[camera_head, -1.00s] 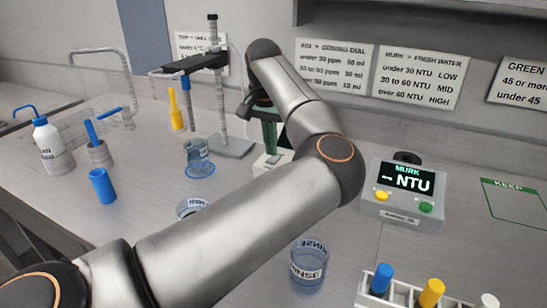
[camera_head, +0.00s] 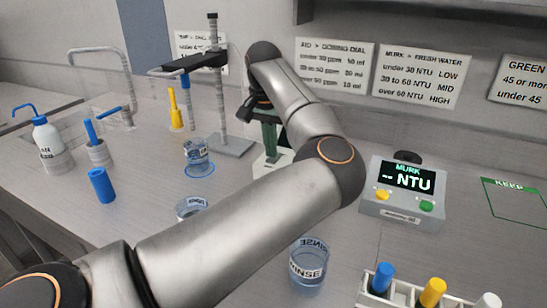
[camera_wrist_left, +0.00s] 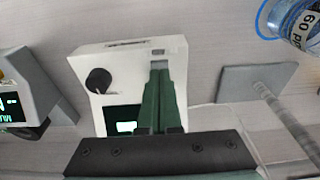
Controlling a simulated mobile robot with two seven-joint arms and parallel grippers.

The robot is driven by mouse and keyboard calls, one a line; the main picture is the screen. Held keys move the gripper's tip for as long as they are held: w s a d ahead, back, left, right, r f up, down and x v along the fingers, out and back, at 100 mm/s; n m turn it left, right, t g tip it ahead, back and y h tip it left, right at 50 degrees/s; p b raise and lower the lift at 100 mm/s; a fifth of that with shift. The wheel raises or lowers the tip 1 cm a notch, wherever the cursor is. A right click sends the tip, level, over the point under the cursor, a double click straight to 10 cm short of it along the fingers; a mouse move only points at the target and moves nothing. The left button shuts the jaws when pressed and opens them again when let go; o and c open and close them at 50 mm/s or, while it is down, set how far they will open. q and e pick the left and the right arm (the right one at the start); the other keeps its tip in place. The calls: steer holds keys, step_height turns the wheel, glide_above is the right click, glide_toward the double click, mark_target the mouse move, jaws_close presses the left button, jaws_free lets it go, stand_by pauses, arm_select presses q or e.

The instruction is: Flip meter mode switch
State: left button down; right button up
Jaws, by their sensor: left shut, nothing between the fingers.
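A white meter (camera_wrist_left: 97,56) with a black knob (camera_wrist_left: 98,80) and a dark lit screen (camera_wrist_left: 122,121) shows in the left wrist view. A small grey slot, apparently the mode switch (camera_wrist_left: 156,52), sits near its edge. My left gripper (camera_wrist_left: 160,68) is shut and empty, its green fingertips over the meter just beside that slot. Whether they touch is unclear. In the head view the same gripper (camera_head: 269,150) points down at the white meter (camera_head: 262,163), which my left arm and fingers largely hide. My right gripper is out of view.
The MURK meter (camera_head: 402,193) stands to the right, with a vial rack (camera_head: 368,291) in front. A RINSE beaker (camera_head: 308,268) stands near my forearm. A stand (camera_head: 232,147) and a beaker on a blue ring (camera_head: 197,155) are left of the gripper.

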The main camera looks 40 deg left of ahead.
mark_target(270, 160)
arm_select(q)
steer(key=shift+f, duration=0.5)
steer(key=shift+r, duration=0.15)
step_height(270, 160, up, 7)
steer(key=p, duration=0.5)
stand_by(0.4)
steer(key=shift+s, duration=0.1)
stand_by(0.4)
